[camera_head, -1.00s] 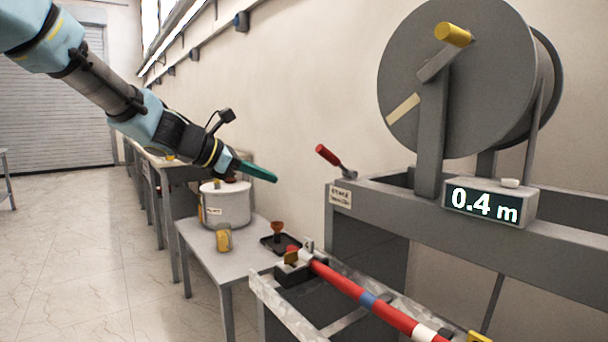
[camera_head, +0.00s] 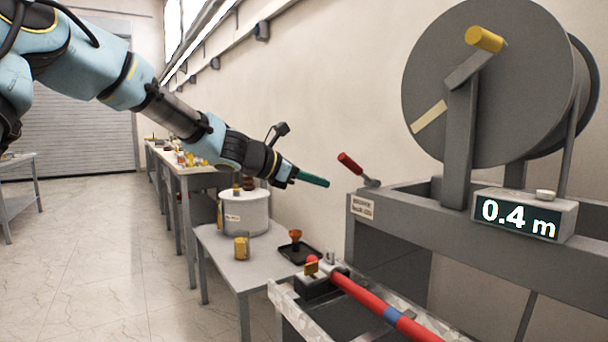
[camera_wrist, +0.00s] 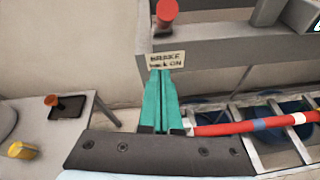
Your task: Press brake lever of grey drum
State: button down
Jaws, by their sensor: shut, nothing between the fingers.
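The grey drum (camera_head: 475,85) stands on a grey frame at the right, with a yellow-ended crank. The brake lever (camera_head: 352,165), with a red grip, tilts up and left from the frame's left end. Its red grip also shows at the top of the wrist view (camera_wrist: 167,12). A label plate (camera_wrist: 165,60) reading BRAKE, its second line hard to read, is below the lever. My gripper (camera_head: 328,183) has green fingers, shut and empty. Its tips are left of the lever and a little below the grip in the head view, apparently apart from it.
A display (camera_head: 516,215) reads 0.4 m. A red cable (camera_head: 385,308) with blue and white bands lies along the lower rack. A low table (camera_head: 222,250) holds a white pot (camera_head: 245,212), a yellow cup (camera_head: 242,248) and a black tray (camera_head: 299,254). The wall is behind.

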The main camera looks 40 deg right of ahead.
aim_at(357, 170)
jog(key=shift+s+d+r+p, duration=0.2)
jog(key=shift+d+r+p, duration=0.15)
jog(key=shift+d, duration=0.45)
jog(key=shift+s+d+r+p, duration=0.2)
jog(key=shift+d+r+p, duration=0.2)
jog(key=shift+d, duration=0.45)
jog(key=shift+s+d+r+p, duration=0.2)
jog(key=shift+d+r+p, duration=0.15)
jog(key=shift+d, duration=0.45)
jog(key=shift+r, duration=0.15)
jog(key=p, duration=0.2)
jog(key=shift+d+r+y+p, duration=0.1)
jog(key=shift+r+y+p, duration=0.15)
jog(key=shift+y+p, duration=0.05)
